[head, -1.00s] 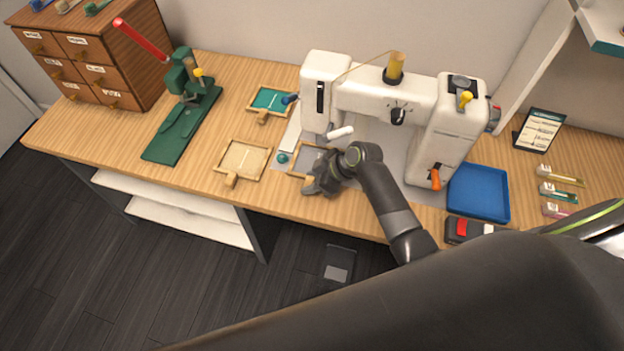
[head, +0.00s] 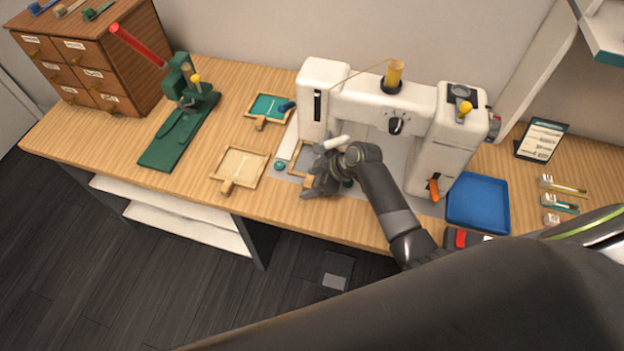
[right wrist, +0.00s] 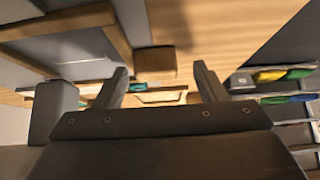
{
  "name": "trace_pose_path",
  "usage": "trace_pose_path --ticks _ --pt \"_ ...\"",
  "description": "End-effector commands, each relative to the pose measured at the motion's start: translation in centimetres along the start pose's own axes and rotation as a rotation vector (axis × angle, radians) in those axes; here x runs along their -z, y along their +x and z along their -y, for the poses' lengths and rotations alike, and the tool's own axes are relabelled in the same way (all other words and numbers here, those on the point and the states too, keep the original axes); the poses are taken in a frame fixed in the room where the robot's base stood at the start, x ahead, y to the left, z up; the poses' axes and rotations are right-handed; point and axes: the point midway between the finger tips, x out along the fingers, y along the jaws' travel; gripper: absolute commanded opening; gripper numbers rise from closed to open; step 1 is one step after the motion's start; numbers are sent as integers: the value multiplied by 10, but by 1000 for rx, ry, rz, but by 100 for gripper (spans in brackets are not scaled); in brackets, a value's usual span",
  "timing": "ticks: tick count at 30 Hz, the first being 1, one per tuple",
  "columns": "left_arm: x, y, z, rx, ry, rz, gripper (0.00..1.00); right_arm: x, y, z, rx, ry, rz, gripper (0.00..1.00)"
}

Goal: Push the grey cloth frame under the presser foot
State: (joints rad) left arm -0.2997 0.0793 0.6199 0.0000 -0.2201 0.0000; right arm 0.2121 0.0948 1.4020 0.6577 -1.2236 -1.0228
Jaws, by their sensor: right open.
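The grey cloth frame (head: 304,157), with a wooden rim, lies on the sewing machine's bed below the left end of the white sewing machine (head: 385,100). My right gripper (head: 309,187) is open at its near side and hides part of it. In the right wrist view the frame's grey cloth (right wrist: 60,50) and rim fill the upper left. Its wooden handle block (right wrist: 155,64) shows just past and between the open fingertips (right wrist: 162,85), with no clear grip. The presser foot cannot be made out. My left gripper is not in view.
A cream cloth frame (head: 240,167) and a teal cloth frame (head: 268,107) lie to the left. A green press (head: 178,130) stands farther left. A blue tray (head: 478,202) and a red-buttoned box (head: 462,238) are right. A white lever (head: 338,141) sticks out above my gripper.

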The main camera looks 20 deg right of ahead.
Motion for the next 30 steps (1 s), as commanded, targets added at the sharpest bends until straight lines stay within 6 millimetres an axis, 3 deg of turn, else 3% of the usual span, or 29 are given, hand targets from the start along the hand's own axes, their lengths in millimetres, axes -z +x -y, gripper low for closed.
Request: trace_pose_path --ticks 11,30 --pt "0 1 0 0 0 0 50 -1 -9 -1 -2 0 0 66" --pt "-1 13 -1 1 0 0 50 -1 -110 -1 -3 -2 0 66"
